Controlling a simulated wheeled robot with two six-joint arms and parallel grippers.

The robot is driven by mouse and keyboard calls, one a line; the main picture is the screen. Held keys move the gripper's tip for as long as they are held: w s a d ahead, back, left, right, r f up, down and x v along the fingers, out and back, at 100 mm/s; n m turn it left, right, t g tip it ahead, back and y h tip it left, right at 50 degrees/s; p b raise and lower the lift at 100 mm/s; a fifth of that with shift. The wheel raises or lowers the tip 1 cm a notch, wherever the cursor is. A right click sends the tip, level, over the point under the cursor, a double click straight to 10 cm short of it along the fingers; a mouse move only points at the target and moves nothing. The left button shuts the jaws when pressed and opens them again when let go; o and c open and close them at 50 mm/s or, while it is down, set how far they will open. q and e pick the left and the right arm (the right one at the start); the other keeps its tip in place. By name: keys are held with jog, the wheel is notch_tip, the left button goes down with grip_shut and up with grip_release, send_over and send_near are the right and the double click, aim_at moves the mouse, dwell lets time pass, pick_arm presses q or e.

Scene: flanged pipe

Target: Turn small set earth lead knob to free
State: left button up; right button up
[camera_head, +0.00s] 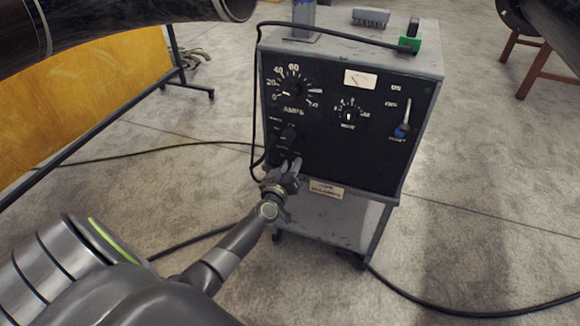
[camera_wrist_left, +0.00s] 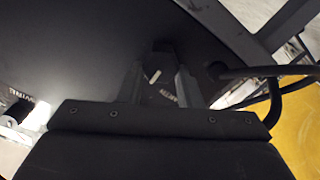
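The small set, a grey wheeled cabinet with a black front panel (camera_head: 335,150), stands in the middle of the head view. My left gripper (camera_head: 288,164) is at the panel's lower left, in front of the earth lead area, and partly hides it. A dark knob (camera_head: 288,132) shows just above the gripper. In the left wrist view, the fingers of my left gripper (camera_wrist_left: 160,78) stand apart, one on each side of a dark knob with a pale mark (camera_wrist_left: 153,76). I cannot tell whether they touch it. My right gripper is not in view.
A large amps dial (camera_head: 292,90), a smaller dial (camera_head: 348,115) and a blue-tipped lever (camera_head: 401,131) are on the panel. A black cable with a green clamp (camera_head: 411,43) crosses the top and hangs at the left side. A yellow screen (camera_head: 100,90) stands left. Cables lie on the floor.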

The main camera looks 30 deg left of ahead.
pick_arm(q)
jog(key=c, duration=0.4)
